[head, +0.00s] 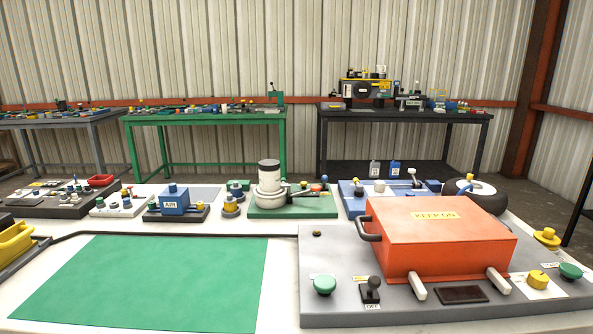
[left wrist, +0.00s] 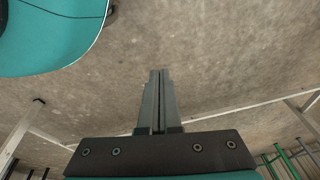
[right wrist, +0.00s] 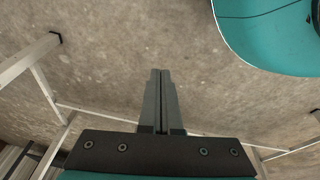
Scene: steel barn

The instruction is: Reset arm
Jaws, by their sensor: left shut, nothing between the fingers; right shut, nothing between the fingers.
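My left gripper (left wrist: 158,100) shows in the left wrist view with its two fingers closed together and nothing between them. It hangs over bare concrete floor. My right gripper (right wrist: 160,100) shows in the right wrist view, also closed and empty, over the floor. Neither gripper nor arm shows in the head view. Part of my teal base shows at the top of both wrist views.
A white table holds a green mat (head: 145,285) at left and a grey panel (head: 340,270) with an orange box (head: 437,238) labelled KEEP ON at right. Several devices line its back. White table-frame bars (right wrist: 45,90) show near my right gripper, others (left wrist: 250,108) near my left.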

